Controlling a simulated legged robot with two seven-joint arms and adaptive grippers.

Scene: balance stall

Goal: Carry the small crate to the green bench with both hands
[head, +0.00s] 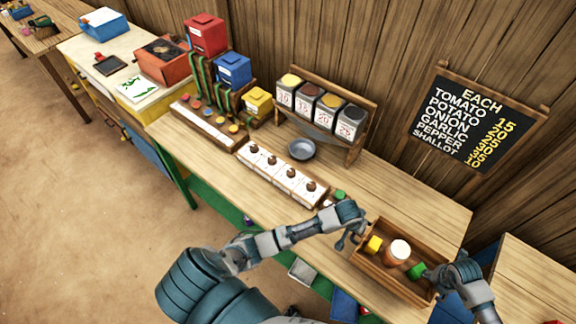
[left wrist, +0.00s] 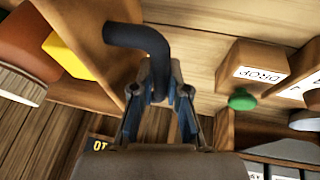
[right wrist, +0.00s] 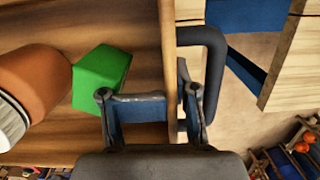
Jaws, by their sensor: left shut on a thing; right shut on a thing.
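The small crate (head: 366,262) is a brown wooden open box at the right end of the green-framed bench (head: 430,207). It holds a yellow block (head: 374,244), a green block (head: 416,270) and a brown jar with a white lid (head: 399,251). My left gripper (left wrist: 160,85) is shut on the dark handle (left wrist: 135,36) at the crate's left end. My right gripper (right wrist: 150,98) is shut at the dark handle (right wrist: 212,50) on its right end. I cannot tell whether the crate's underside touches the bench top.
A tray of brown knobs (head: 278,172), a grey bowl (head: 301,149) and a rack of labelled bins (head: 318,113) stand left of the crate. A price board (head: 473,120) hangs on the wall behind. Another wooden table (head: 530,285) is at the right. The bench top behind the crate is clear.

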